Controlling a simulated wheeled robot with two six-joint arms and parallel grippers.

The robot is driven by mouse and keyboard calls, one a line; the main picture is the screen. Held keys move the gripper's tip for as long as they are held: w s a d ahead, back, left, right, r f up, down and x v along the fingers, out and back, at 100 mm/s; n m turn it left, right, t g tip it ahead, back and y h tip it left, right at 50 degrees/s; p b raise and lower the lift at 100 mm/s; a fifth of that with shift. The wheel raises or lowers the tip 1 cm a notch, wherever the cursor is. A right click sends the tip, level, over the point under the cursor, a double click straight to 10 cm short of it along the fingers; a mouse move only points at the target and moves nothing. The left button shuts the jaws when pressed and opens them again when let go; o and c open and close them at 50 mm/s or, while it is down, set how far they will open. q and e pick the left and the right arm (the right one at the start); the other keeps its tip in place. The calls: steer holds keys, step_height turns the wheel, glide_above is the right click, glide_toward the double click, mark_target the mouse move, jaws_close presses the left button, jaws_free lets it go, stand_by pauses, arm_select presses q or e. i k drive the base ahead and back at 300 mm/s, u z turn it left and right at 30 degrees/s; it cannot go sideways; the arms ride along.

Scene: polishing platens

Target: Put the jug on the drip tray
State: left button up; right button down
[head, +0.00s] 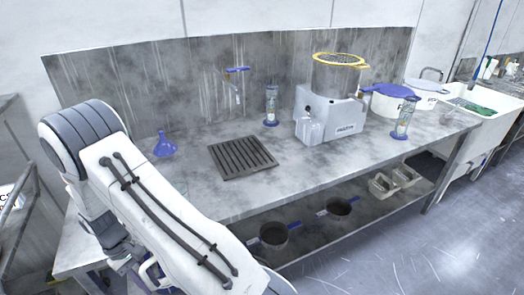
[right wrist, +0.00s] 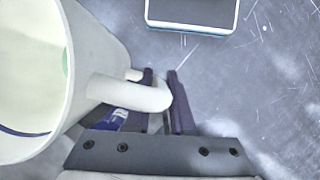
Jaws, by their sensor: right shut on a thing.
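The jug (right wrist: 88,50) is a large white vessel at the left of the right wrist view, partly cut off by the frame. Its white handle (right wrist: 118,92) reaches across to my right gripper (right wrist: 163,85), whose dark fingers are shut on it. The floor shows beyond them. The jug and my right gripper are not seen in the head view. The drip tray (head: 242,157) is a dark slatted square lying on the worktop, with nothing on it. My left arm fills the left of the head view; I cannot make out its gripper.
A tap (head: 237,85) with a blue lever is on the backsplash above the tray. A blue funnel (head: 164,146) stands left of it. A food machine (head: 328,115), tall blue-based cylinders (head: 271,106) and a sink (head: 482,106) are right. Pots (head: 273,235) sit on the lower shelf.

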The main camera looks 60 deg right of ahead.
mark_target(243, 157)
steer(key=z, duration=1.2)
